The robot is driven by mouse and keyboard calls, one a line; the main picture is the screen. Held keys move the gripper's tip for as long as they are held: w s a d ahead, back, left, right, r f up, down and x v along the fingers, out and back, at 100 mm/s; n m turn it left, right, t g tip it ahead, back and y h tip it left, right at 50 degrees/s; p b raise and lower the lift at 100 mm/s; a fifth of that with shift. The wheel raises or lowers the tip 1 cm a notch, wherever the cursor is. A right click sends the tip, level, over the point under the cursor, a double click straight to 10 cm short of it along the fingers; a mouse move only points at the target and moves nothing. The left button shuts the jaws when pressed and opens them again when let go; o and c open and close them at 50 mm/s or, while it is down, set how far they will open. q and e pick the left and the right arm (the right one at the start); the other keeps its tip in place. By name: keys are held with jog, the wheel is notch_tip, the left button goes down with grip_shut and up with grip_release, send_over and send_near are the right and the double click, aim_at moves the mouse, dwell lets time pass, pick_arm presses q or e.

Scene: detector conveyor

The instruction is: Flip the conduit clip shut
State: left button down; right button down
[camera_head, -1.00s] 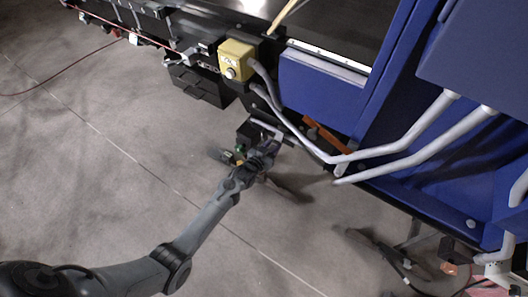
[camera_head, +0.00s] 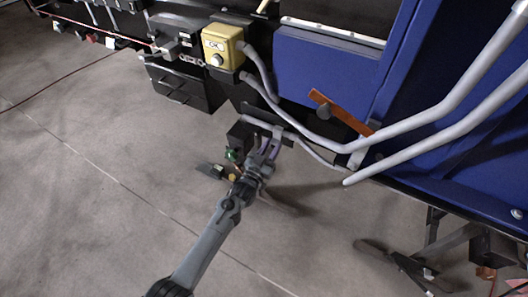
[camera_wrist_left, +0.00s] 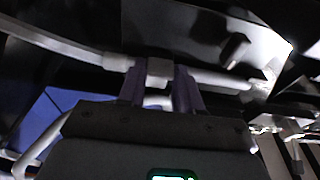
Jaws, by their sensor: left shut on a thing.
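My left gripper (camera_head: 266,143) reaches up to a grey conduit below the conveyor's side. In the left wrist view, its two purple-grey fingers (camera_wrist_left: 159,88) stand on either side of a small light-grey block, apparently the conduit clip (camera_wrist_left: 159,70), and are shut on it. The clip sits in line with the pale conduit (camera_wrist_left: 75,48), which runs across that view. Whether the clip is latched cannot be told. In the head view the fingers and the dark bracket hide most of the clip. My right gripper is not in view.
A yellow switch box (camera_head: 222,46) is above the gripper, with grey conduits (camera_head: 318,138) curving right from it. An orange lever (camera_head: 340,112) lies against the blue panel (camera_head: 325,72). A dark box (camera_head: 240,138) is just left of the fingers.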

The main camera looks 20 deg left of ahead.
pick_arm(q)
jog(key=shift+f, duration=0.1)
jog(key=c, duration=1.2)
grip_release()
jog(key=o, duration=0.4)
jog(key=shift+w, duration=0.1)
jog(key=shift+o, duration=0.2)
jog(key=p+v, duration=0.3)
jog(key=v, duration=0.7)
jog(key=shift+s, duration=0.45)
